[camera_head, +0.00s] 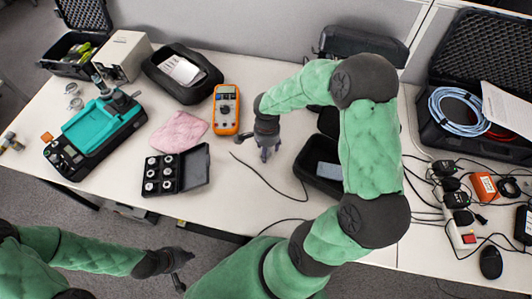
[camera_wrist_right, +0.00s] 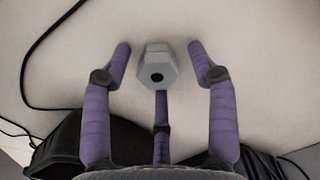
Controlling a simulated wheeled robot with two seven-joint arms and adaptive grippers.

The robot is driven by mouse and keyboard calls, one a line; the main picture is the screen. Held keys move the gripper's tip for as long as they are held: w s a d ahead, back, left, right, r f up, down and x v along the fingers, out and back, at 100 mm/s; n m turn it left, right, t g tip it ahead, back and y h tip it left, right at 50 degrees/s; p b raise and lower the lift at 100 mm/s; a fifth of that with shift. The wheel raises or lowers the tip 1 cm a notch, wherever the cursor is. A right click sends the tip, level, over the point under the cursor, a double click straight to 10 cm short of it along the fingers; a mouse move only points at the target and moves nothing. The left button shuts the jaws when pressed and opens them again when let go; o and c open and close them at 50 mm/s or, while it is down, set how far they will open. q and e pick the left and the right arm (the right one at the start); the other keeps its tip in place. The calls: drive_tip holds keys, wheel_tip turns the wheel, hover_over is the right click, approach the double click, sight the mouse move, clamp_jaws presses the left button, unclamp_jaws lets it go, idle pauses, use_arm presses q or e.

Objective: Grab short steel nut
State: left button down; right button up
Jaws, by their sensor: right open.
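The short steel nut (camera_wrist_right: 157,58) is a grey hexagonal piece with a dark hole, on the pale table in the right wrist view. My right gripper (camera_wrist_right: 159,49) is open around it: one purple finger stands to each side with a gap, and a third comes from below, close to its lower edge. Whether that finger touches it I cannot tell. In the head view my right gripper (camera_head: 266,152) is low over the middle of the table, and the nut is not clear there. My left gripper (camera_head: 179,266) is off the table's front edge, too small to judge its opening.
An open black case (camera_head: 184,187) with several metal pieces lies left of my right gripper. A pink cloth (camera_head: 179,132) and an orange multimeter (camera_head: 226,108) lie behind. A black cable (camera_head: 262,178) runs close by. An open dark box (camera_head: 318,176) stands to the right.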

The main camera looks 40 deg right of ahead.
clamp_jaws()
drive_tip(key=shift+r, duration=0.1)
